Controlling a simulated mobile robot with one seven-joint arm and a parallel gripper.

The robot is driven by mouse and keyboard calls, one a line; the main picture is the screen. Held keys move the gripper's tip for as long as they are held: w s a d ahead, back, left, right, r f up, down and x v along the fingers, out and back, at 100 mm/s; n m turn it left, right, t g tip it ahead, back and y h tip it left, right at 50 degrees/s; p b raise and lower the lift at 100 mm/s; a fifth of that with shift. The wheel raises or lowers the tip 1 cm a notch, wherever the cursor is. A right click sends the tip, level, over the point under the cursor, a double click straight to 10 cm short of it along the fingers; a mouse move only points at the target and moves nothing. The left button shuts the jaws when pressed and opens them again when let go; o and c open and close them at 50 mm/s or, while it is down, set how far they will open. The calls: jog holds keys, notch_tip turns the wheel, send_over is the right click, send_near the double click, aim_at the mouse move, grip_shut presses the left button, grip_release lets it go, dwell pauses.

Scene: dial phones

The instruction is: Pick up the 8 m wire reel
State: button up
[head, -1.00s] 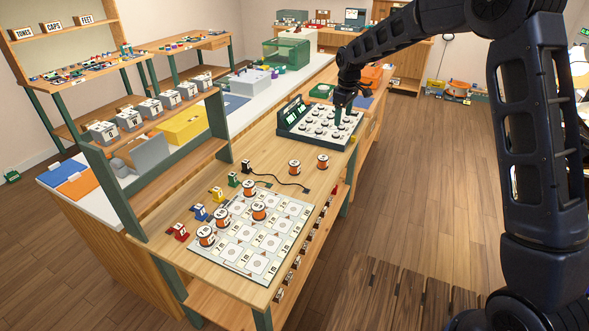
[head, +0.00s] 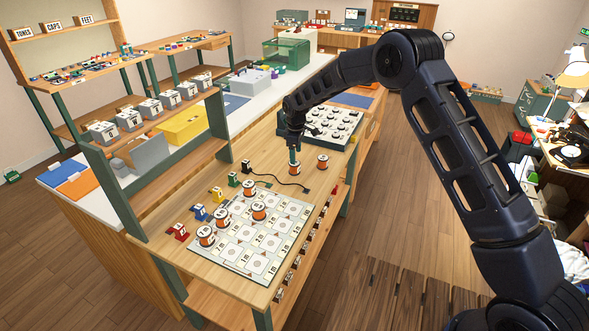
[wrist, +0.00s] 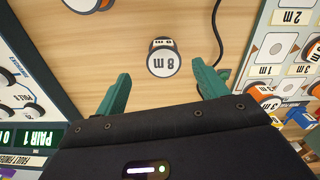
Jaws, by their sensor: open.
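The 8 m wire reel (wrist: 163,62) is an orange reel with a white top marked "8 m". It stands upright on the wooden table, seen in the wrist view just beyond and between my green fingertips. In the head view the reel (head: 295,169) is right below my gripper (head: 294,154), partly covered by its fingers. My gripper (wrist: 161,76) is open, its fingers apart on either side with nothing between them. I cannot tell from the views how much height separates the fingertips from the reel.
Another orange reel (head: 322,162) stands close to the right. A black cable (head: 280,184) lies beside the reel. A panel with several dials (head: 335,125) is behind. A marked board (head: 245,262) with several reels lies in front, with small coloured parts (head: 200,212) along its left.

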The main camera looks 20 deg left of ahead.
aim_at(295, 166)
jog(key=f, duration=0.7)
jog(key=shift+s+f, duration=0.2)
jog(key=c, duration=1.1)
